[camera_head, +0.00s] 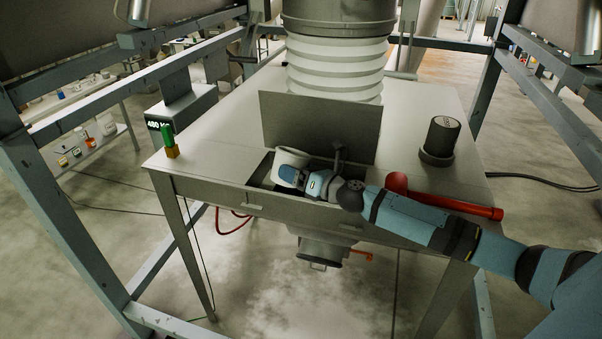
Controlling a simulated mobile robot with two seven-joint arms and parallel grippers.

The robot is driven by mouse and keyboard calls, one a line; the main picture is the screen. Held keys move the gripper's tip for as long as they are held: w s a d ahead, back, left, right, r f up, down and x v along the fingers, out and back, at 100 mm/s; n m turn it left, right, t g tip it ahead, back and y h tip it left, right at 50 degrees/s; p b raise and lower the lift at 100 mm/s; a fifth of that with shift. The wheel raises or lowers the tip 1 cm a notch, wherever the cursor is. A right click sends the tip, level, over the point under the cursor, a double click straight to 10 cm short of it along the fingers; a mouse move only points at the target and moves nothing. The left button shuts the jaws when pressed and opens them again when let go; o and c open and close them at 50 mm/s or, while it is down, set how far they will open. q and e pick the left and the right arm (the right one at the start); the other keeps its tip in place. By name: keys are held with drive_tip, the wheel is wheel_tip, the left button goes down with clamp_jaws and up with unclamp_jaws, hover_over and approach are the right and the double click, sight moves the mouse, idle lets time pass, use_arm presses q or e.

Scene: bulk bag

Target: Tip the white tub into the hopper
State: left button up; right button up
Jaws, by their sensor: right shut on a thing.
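The white tub (292,157) is at the open hopper (258,178) in the middle of the steel table. It looks tilted over the opening, partly hidden behind my right gripper (283,173). My right arm reaches in from the right, and its gripper is shut on the tub. What is inside the tub cannot be seen. The hopper's grey lid (322,124) stands upright behind the opening. My left gripper is not in view.
White ribbed bellows (336,72) hang behind the lid. A black cylinder (440,139) and a red tube (455,207) are on the table's right. A green and yellow item (169,143) stands at the left corner, near a scale display (180,115). The table's left is clear.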

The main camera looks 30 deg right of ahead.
drive_tip(key=shift+s+a+r+p, duration=0.1)
drive_tip(key=shift+r+p, duration=0.2)
drive_tip(key=r+m+p, duration=0.1)
drive_tip(key=m+p, duration=0.1)
drive_tip(key=shift+s+r+p, duration=0.1)
drive_tip(key=shift+s+p, duration=0.1)
drive_tip(key=shift+p, duration=0.15)
drive_tip(key=shift+s, duration=0.1)
